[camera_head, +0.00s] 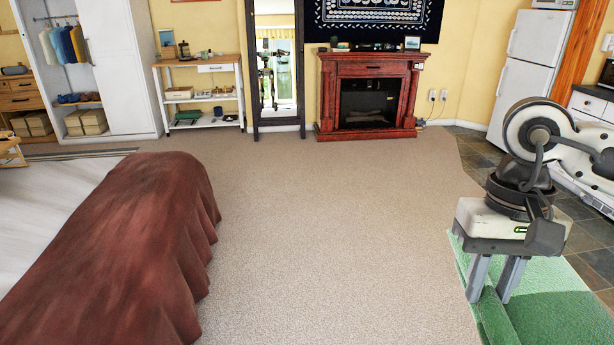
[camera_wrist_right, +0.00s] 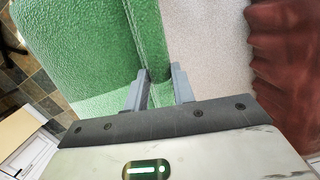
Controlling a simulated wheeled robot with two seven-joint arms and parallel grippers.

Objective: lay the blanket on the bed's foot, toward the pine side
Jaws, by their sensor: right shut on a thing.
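A green blanket (camera_head: 550,300) with a fuzzy surface is at the lower right of the head view. My right gripper (camera_head: 489,298) points down and is shut on it. In the right wrist view the green blanket (camera_wrist_right: 75,50) has a raised fold between the fingertips of my right gripper (camera_wrist_right: 160,76). The blanket's lower part is cut off by the head view's edge. The bed (camera_head: 60,200) is at the left, with white bedding and a red-brown cover (camera_head: 125,240) hanging down its near side. The right gripper is well to the right of it. My left gripper is out of view.
Bare beige carpet (camera_head: 330,220) lies between the bed and the blanket. A red fireplace (camera_head: 369,66), a tall mirror (camera_head: 277,60) and a shelf unit (camera_head: 200,92) stand along the back wall. A white fridge (camera_head: 525,60) and dark floor tiles are at the right.

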